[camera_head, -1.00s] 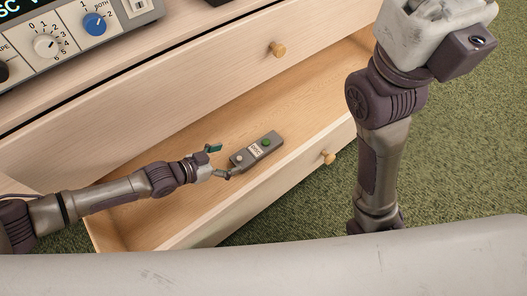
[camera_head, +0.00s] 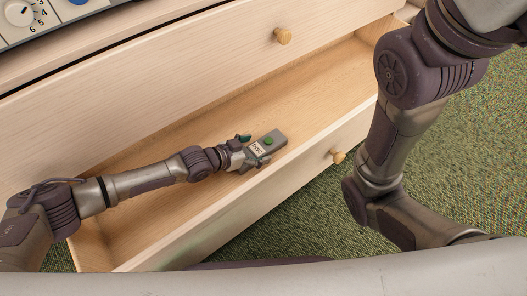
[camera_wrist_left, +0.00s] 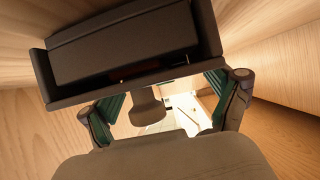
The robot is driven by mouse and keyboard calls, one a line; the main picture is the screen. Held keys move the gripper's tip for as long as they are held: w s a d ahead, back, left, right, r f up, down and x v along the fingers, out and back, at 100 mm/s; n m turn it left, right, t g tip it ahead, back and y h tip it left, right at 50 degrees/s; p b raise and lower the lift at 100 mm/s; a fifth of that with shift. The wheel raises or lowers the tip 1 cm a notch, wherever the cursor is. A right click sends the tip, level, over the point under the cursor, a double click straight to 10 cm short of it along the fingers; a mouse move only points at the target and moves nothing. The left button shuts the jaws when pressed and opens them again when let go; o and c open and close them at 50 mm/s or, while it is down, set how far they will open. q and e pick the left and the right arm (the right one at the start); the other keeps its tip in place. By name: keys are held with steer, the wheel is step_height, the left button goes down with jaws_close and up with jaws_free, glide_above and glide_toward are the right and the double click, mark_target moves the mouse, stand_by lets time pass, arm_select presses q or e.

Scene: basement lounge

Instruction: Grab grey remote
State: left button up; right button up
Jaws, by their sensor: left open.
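The grey remote (camera_head: 269,142) lies in the open wooden drawer (camera_head: 340,75) in the head view. It has a green button and a white label reading "DISC". My left gripper (camera_head: 246,152) is open at the remote's near left end. Its fingers sit either side of that end, which they partly hide. I cannot tell whether they touch it. In the left wrist view the open left gripper (camera_wrist_left: 162,108) shows green finger pads. A dark block fills the upper part there; I cannot tell if it is the remote. My right gripper is out of view.
The drawer's front panel (camera_head: 300,178) with a round wooden knob (camera_head: 338,156) stands on the near side. A closed drawer front (camera_head: 170,82) rises behind. A device with dials (camera_head: 38,14) sits on top. Green carpet (camera_head: 310,215) lies right of the drawer.

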arm_select(q)
steer(key=c, duration=1.4)
steer(key=shift+r, duration=0.1)
